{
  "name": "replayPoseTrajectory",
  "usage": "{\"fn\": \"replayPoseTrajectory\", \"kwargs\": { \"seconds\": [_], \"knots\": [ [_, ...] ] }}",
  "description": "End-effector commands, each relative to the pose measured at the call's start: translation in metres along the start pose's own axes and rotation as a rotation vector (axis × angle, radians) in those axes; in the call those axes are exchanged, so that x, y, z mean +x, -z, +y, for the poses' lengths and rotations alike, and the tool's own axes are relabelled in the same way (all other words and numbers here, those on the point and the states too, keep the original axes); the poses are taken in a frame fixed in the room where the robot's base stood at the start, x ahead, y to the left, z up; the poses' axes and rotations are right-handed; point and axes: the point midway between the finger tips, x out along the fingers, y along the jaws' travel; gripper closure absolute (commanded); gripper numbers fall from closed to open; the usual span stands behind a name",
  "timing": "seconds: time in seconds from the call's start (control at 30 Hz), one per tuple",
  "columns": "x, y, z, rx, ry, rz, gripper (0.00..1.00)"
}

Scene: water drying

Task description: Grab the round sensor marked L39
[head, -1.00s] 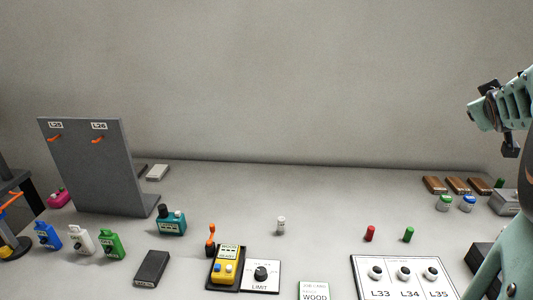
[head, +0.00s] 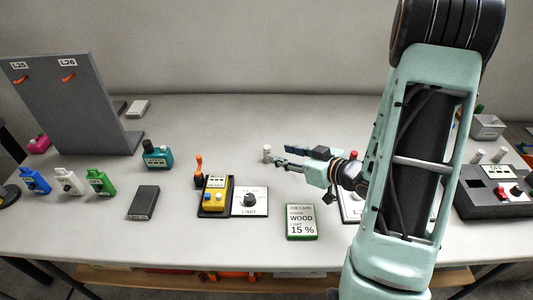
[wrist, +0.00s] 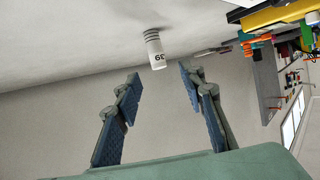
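The round sensor (head: 266,153) is a small white upright cylinder on the table in the head view. In the wrist view the sensor (wrist: 154,48) shows dark rings at one end and a label of which "39" can be read, turned over in the picture. My gripper (head: 279,155) points left towards it, its fingertips just to the sensor's right. In the wrist view my gripper (wrist: 159,72) is open, with blue-padded fingers apart. The sensor is beyond the fingertips, in line with the gap between them. Nothing is held.
A job card (head: 302,222) lies nearer the front edge. A teal device (head: 157,154) is to the left. Table behind the sensor is clear. My arm hides part of the right side.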

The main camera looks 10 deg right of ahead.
Motion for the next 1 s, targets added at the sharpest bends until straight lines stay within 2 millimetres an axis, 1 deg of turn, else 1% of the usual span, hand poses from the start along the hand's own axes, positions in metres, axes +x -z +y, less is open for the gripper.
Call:
{"fn": "replayPoseTrajectory", "kwargs": {
  "seconds": [0.03, 0.1, 0.33, 0.5, 0.6, 0.7, 0.9, 0.93, 1.0],
  "knots": [
    [0.01, -0.001, -0.001, -0.003, 0.003, 0.0, 0.63],
    [0.019, -0.001, 0.0, -0.003, 0.002, 0.0, 0.63],
    [0.038, 0.0, 0.001, -0.005, -0.001, -0.002, 0.63],
    [0.064, 0.0, 0.001, -0.006, 0.0, -0.001, 0.63],
    [0.076, 0.0, 0.002, -0.005, -0.001, -0.002, 0.63],
    [0.082, 0.001, 0.003, -0.006, -0.003, -0.001, 0.63],
    [0.083, 0.001, 0.003, -0.005, -0.004, -0.001, 0.63],
    [0.083, 0.001, 0.003, -0.005, -0.004, -0.001, 0.64],
    [0.082, 0.001, 0.003, -0.005, -0.004, -0.001, 0.72]
  ]
}}
